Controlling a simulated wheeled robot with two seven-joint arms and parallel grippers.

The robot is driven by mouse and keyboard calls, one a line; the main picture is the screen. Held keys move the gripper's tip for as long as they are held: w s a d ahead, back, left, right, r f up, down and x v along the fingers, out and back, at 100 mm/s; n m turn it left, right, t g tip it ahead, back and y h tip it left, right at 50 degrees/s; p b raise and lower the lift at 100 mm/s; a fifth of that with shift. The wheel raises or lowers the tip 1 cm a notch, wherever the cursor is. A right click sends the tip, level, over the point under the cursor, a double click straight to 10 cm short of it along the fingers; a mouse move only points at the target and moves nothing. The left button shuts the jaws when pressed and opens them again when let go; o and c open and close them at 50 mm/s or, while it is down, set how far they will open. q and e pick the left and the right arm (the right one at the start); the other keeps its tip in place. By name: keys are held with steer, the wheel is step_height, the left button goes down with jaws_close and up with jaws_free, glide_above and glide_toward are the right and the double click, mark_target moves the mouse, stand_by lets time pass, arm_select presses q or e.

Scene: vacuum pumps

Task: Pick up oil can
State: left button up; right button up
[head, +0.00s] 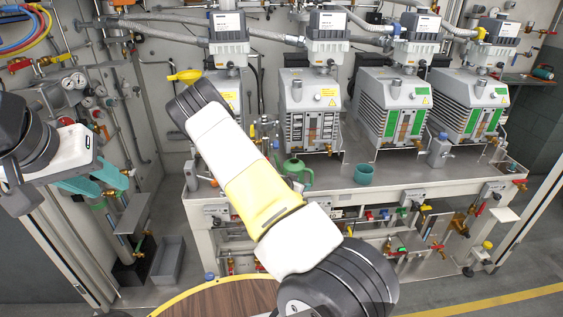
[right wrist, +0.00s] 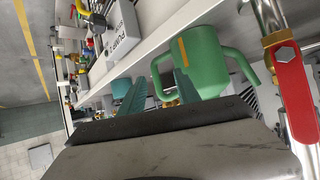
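The green oil can (head: 297,172) stands on the bench's front part, just right of my right arm in the head view. In the right wrist view the oil can (right wrist: 206,62) is large, with an orange stripe and curved parts on both sides. My right gripper (right wrist: 160,92) has its teal fingers apart, pointing at the can; one curved part shows between their tips. I cannot tell whether they touch. In the head view the right gripper is mostly hidden behind my arm. My left gripper (head: 98,188) has its teal fingers apart and is empty, far left of the bench.
A teal mug (head: 363,174) stands right of the can. Several grey vacuum pumps (head: 393,106) line the back of the bench. A red-handled valve (right wrist: 292,98) is close on the right in the right wrist view. A round wooden table (head: 228,302) is at the front.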

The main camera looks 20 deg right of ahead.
steer(key=d, duration=0.1)
steer(key=d+h, duration=0.1)
steer(key=shift+w+d+f+t+h, duration=0.3)
steer(key=shift+w+d+f+t, duration=0.05)
steer(key=shift+d+f+t, duration=0.05)
steer(key=x, duration=0.7)
steer(key=shift+w+d+r, duration=0.15)
steer(key=shift+w+d, duration=0.2)
steer(key=shift+d, duration=0.05)
jaws_close()
steer(key=shift+r, duration=0.1)
stand_by(0.6)
